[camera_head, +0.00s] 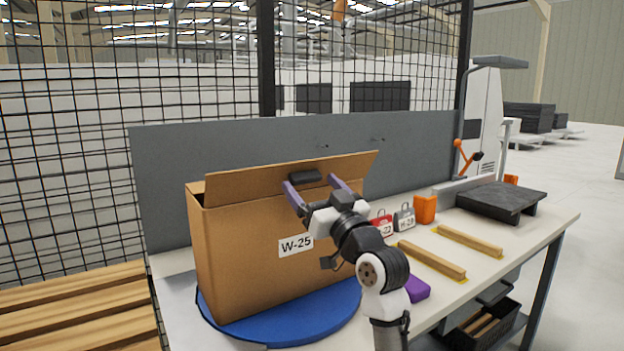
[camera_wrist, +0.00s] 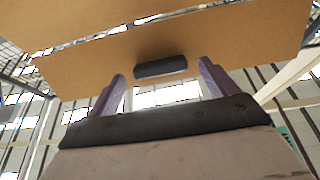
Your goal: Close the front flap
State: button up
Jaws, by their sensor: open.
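A cardboard box (camera_head: 240,255) labelled W-25 stands on a blue round turntable (camera_head: 300,325). Its front flap (camera_head: 240,183) is raised, standing up and tilted along the top edge, with a dark handle-like block (camera_head: 305,176) on it. In the wrist view the flap (camera_wrist: 220,45) fills the upper part, and the dark block (camera_wrist: 160,67) shows between the fingers. My gripper (camera_head: 312,188) is open in front of the flap, its purple fingers on either side of the block. In the wrist view my gripper (camera_wrist: 162,75) holds nothing. Whether the fingertips touch the flap, I cannot tell. The inside of the box is hidden.
Red and grey tagged padlocks (camera_head: 404,218), an orange container (camera_head: 425,208), wooden strips (camera_head: 470,240) and a purple block (camera_head: 416,289) lie right of the box. A dark plate (camera_head: 502,198) sits farther right. A grey panel (camera_head: 420,145) stands behind.

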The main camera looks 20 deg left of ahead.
jog(key=shift+w+a+r, duration=0.15)
jog(key=shift+w+a, duration=0.2)
jog(key=shift+a, duration=0.1)
jog(key=c, duration=1.4)
